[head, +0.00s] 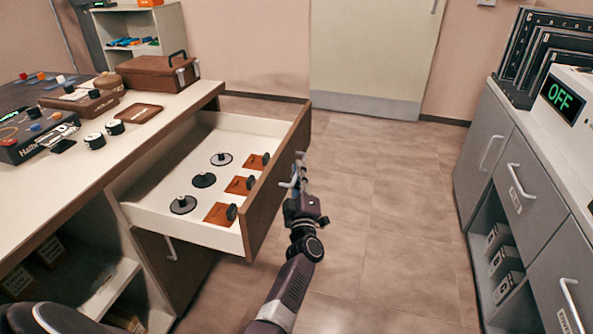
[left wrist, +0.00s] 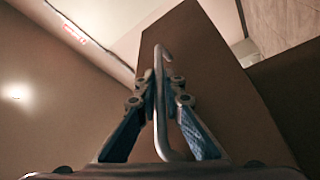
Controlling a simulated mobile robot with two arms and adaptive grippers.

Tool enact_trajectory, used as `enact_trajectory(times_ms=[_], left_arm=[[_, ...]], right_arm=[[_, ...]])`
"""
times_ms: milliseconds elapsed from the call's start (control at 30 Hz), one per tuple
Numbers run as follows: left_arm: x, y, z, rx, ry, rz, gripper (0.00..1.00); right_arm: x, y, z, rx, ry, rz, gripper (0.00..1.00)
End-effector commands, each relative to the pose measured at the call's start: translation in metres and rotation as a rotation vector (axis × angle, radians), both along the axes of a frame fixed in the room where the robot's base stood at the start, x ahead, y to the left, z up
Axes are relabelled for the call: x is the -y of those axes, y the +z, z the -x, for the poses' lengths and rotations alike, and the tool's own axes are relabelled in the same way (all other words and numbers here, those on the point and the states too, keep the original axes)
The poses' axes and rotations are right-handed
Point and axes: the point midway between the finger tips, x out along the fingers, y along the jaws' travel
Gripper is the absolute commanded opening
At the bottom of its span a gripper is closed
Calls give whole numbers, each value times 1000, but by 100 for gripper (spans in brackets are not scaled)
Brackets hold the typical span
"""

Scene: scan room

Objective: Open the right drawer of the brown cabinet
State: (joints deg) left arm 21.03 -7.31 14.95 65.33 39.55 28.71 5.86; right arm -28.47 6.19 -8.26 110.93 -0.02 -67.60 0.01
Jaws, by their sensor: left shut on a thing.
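The brown cabinet (head: 205,95) has a pale top and stands at the left in the head view. Its right drawer (head: 275,185) is pulled well out, with a brown front and white inside walls. My left gripper (head: 299,172) is at the outer side of the drawer front. In the left wrist view its fingers (left wrist: 160,92) are shut around the curved metal handle (left wrist: 162,62). My right gripper is not in view.
A brown case (head: 150,72), a black device (head: 35,135) and small knobs stand on the cabinet top. Grey cabinets (head: 510,165) with handles and an "OFF" display (head: 562,96) line the right. Open floor (head: 390,215) lies between, reaching a pale door (head: 375,50).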

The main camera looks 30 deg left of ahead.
Motion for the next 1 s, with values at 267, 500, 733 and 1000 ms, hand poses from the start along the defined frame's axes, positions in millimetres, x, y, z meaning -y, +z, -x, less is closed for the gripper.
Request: enact_trajectory(times_ms=[267,500,733,1000], left_arm=[[0,-2,1,-3,0,2,14],[0,-1,0,-1,1,1,16],[7,-5,10,-3,0,3,16],[29,-14,45,-4,0,2,16]], right_arm=[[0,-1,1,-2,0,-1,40],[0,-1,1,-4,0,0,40],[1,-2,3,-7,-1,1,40],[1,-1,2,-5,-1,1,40]])
